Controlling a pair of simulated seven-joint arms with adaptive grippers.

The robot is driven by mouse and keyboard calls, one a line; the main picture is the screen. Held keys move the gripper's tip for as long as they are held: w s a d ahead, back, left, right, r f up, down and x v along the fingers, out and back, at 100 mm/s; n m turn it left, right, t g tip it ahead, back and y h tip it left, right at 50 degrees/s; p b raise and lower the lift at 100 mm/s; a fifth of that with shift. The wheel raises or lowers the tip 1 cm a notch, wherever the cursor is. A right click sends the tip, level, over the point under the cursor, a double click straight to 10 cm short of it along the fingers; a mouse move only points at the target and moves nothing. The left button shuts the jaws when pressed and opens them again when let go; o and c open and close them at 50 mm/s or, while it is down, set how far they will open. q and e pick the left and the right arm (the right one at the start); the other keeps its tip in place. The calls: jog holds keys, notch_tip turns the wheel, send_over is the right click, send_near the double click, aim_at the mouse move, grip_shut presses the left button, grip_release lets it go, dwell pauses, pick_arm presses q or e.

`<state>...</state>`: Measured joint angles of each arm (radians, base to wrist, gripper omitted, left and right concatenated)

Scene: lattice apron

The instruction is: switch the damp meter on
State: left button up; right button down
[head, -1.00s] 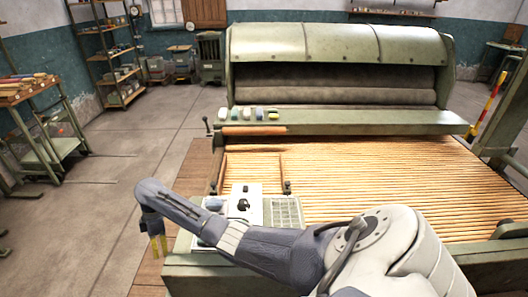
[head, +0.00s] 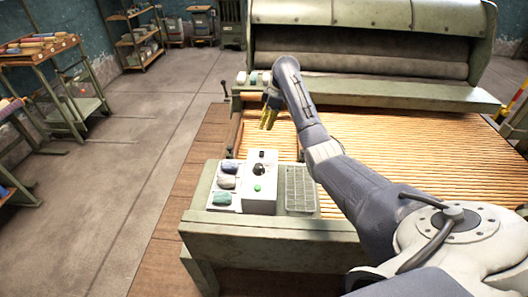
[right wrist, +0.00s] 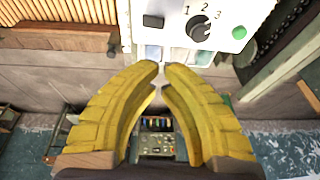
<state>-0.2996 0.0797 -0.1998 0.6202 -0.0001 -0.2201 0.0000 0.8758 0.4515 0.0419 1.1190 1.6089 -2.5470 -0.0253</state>
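A white control box (head: 261,205), which I take to be the damp meter, stands on the green bench of the slatted machine. It carries a black rocker (head: 262,154), a black knob (head: 259,169) and a green button (head: 258,188). In the right wrist view the panel (right wrist: 177,32) shows the rocker (right wrist: 153,20), the knob (right wrist: 199,27) marked 1, 2, 3, and the green button (right wrist: 239,32). My right gripper (head: 267,124) is beyond the box, above the slats, with yellow fingers (right wrist: 161,66) nearly meeting and nothing between them. My left gripper is out of view.
Several coloured lumps lie on a pale tray (head: 236,208) left of the box. A metal grille (head: 300,190) is on its right. The wooden slat bed (head: 400,155) runs to a large roller (head: 360,66). A cart (head: 48,85) stands at left beyond clear floor.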

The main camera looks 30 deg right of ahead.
aim_at(261, 154)
dwell(0.3)
jog(key=x, duration=1.2)
jog(key=shift+s+d+f, duration=0.15)
jog(key=shift+s+f, duration=0.15)
jog(key=shift+s, duration=0.05)
jog(key=shift+f, duration=0.75)
